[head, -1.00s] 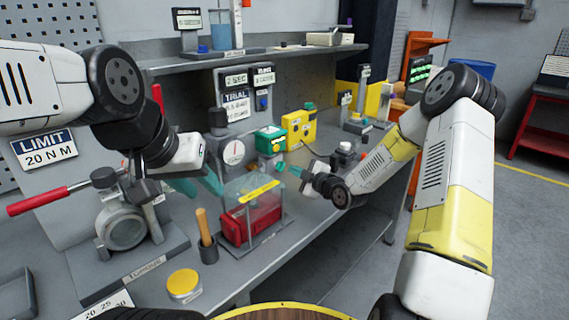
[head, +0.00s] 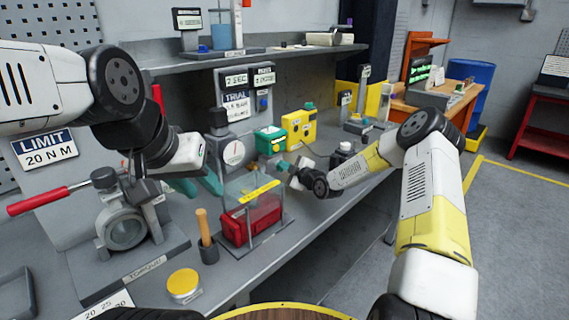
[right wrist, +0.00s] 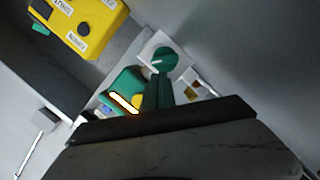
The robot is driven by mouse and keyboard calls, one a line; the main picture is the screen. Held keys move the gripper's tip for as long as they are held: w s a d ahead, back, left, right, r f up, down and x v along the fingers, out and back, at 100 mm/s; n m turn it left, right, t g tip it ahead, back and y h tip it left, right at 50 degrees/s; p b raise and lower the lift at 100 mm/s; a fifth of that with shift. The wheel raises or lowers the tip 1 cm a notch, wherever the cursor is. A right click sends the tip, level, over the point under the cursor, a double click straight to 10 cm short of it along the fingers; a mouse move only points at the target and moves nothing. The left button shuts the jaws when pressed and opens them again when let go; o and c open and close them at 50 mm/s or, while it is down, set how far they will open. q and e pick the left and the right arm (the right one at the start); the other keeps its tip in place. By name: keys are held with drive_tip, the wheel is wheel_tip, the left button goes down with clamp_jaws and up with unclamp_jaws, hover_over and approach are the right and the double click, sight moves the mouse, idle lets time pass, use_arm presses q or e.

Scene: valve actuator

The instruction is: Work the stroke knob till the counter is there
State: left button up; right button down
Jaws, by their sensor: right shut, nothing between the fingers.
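In the right wrist view a round green knob (right wrist: 165,59) with a white mark sits on a pale plate. The tips of my right gripper (right wrist: 157,80) are together and empty, at the knob's near edge in the picture; I cannot tell whether they touch it. In the head view my right gripper (head: 281,167) is low in front of the green box (head: 270,140), and the knob cannot be made out. Two small displays (head: 249,79) stand above the trial card (head: 237,104); their digits are too small to read surely. My left gripper (head: 198,186) has its teal fingers apart, left of the clear-covered red box.
The red box (head: 252,222) under a clear cover stands on the bench near my left gripper. A yellow box (head: 300,128) is beside the green one. A torque rig (head: 124,228), a wooden-handled tool (head: 203,222) and a yellow-lidded jar (head: 184,283) are at left front.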

drive_tip(key=shift+w+d+f, duration=0.15)
drive_tip(key=shift+w+d+m, duration=0.2)
drive_tip(key=shift+d+m, duration=0.05)
drive_tip(key=shift+m, duration=0.85)
idle(0.3)
drive_tip(key=shift+g, duration=0.4)
drive_tip(key=m, duration=0.1)
drive_tip(key=w+d+m+g, duration=0.1)
drive_tip(key=m, duration=0.1)
drive_tip(key=shift+m+y, duration=0.3)
drive_tip(key=shift+w+d, duration=0.3)
idle(0.4)
